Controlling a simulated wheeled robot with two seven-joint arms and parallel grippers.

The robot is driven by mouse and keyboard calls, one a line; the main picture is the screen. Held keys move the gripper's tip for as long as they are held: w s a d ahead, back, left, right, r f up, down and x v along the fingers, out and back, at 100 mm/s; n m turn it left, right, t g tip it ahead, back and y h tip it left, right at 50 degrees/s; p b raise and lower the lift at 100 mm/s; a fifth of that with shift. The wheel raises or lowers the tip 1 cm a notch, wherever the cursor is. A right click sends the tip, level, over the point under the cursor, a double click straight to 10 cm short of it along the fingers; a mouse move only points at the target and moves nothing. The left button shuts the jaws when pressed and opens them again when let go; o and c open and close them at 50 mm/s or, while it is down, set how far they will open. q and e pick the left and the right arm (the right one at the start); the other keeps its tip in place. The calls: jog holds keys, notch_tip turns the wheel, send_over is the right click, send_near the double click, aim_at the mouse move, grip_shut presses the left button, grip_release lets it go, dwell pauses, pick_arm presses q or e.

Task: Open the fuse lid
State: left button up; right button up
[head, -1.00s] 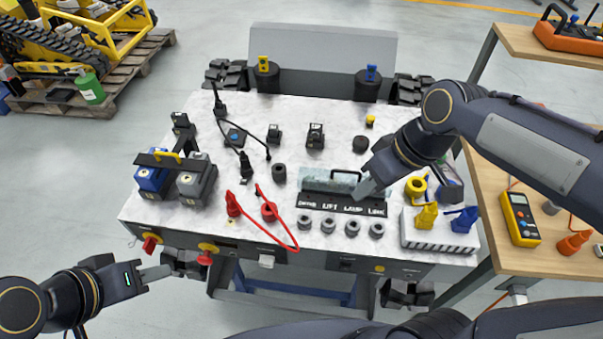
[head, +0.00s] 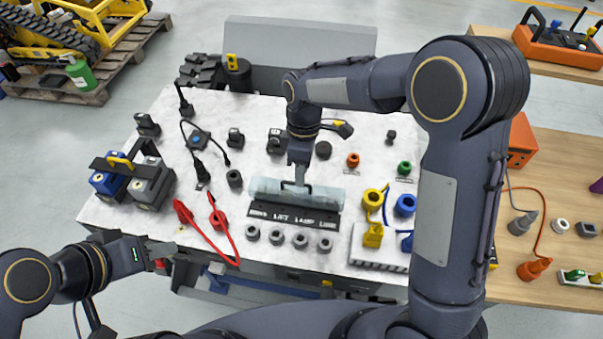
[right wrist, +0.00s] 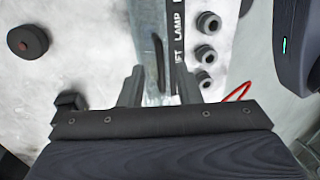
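The fuse lid (head: 325,195) is a long, pale translucent cover on the white bench top, lying down behind a black label strip (head: 291,217) reading LIFT, LAMP and more. Its dark bar handle (head: 290,184) is partly hidden by my right gripper in the head view. My right gripper (head: 298,178) points down over the handle. In the right wrist view my right gripper (right wrist: 160,78) is open, fingers apart, with the lid (right wrist: 147,35) and handle (right wrist: 159,62) between them. Contact is unclear. My left gripper (head: 166,252) is by the bench's front left edge, away from the lid.
Several grey rings (head: 276,238) stand in front of the label strip. Red leads (head: 220,222) lie to the left, and blue and yellow plugs (head: 373,236) to the right. A blue and grey block pair (head: 145,190) stands at the bench's left.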

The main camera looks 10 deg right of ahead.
jog(key=shift+s+a+f, duration=0.1)
jog(key=shift+s+f, duration=0.1)
jog(key=shift+f, duration=0.8)
jog(key=shift+c, duration=0.4)
grip_shut()
